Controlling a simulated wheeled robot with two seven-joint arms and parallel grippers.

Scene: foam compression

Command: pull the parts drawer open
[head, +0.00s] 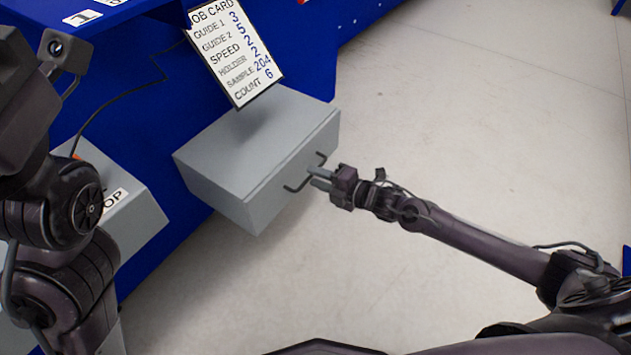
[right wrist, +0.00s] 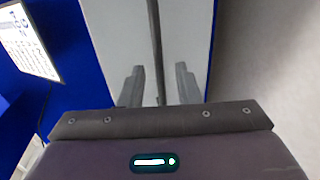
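The parts drawer's grey box (head: 255,135) juts out from the blue bench, with a thin seam along the top near its front face. A dark bar handle (head: 296,187) sits on that front face. My right gripper (head: 314,176) is at the handle's middle. In the right wrist view its two fingers (right wrist: 160,68) stand apart, one on each side of the dark handle bar (right wrist: 155,45), with a visible gap on both sides. Whether the drawer front stands out from the box is hard to tell. My left arm's links show at the left; its gripper is out of view.
A job card (head: 236,50) leans above the grey box and also shows in the right wrist view (right wrist: 27,40). A second grey box (head: 135,212) with a dark cable stands at the left. The blue bench (head: 140,105) lies behind. Pale floor (head: 470,120) in front and right is clear.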

